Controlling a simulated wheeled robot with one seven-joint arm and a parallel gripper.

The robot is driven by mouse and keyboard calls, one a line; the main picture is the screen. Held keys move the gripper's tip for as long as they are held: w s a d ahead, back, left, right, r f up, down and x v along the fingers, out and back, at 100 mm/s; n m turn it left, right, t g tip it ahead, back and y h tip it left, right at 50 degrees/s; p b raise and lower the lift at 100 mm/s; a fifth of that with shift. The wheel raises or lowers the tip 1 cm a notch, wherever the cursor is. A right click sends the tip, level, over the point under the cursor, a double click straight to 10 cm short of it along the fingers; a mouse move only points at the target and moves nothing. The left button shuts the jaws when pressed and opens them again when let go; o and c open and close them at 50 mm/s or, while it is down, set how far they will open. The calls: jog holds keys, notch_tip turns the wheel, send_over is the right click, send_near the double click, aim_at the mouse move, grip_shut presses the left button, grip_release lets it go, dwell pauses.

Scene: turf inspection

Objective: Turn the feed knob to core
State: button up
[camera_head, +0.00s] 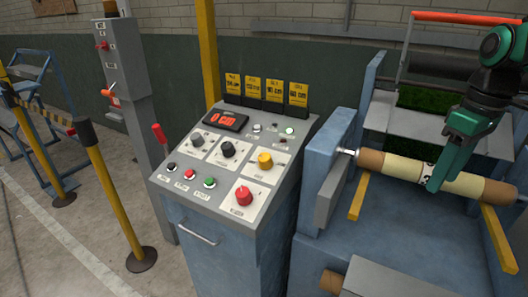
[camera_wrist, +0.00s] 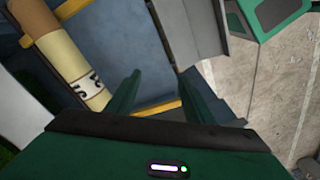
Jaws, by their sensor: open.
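The control panel (camera_head: 170,185) slopes on top of a blue-grey cabinet in the middle of the head view. It carries two black knobs, a left one (camera_head: 197,140) and a right one (camera_head: 228,149), a yellow knob (camera_head: 265,160) and a red knob (camera_head: 243,195). Their labels are too small to read, so I cannot tell which is the feed knob. A display (camera_head: 225,120) reads "0 cm". My gripper (camera_head: 437,182) is well to the right of the panel, by the cardboard core. In the wrist view my gripper (camera_wrist: 163,92) is open, with nothing between its fingers.
The cardboard core (camera_head: 370,160) with a pale sleeve lies across the machine at right; it also shows in the wrist view (camera_wrist: 60,50). Yellow cards (camera_head: 266,90) stand behind the panel. A grey post (camera_head: 125,80) and yellow barrier posts (camera_head: 112,190) stand left.

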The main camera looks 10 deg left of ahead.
jog(key=w+a+r+n, duration=0.3)
jog(key=w+a+n, duration=0.4)
jog(key=a, duration=0.5)
jog(key=n, duration=1.5)
send_near(264, 155)
notch_tip(264, 155, down, 9)
jog(key=shift+w+r, duration=0.1)
jog(key=shift+r, duration=0.05)
jog(key=shift+c, duration=0.6)
jog(key=c, duration=0.9)
jog(key=shift+w+a, duration=0.1)
jog(key=shift+a, duration=0.05)
jog(key=shift+r, duration=0.1)
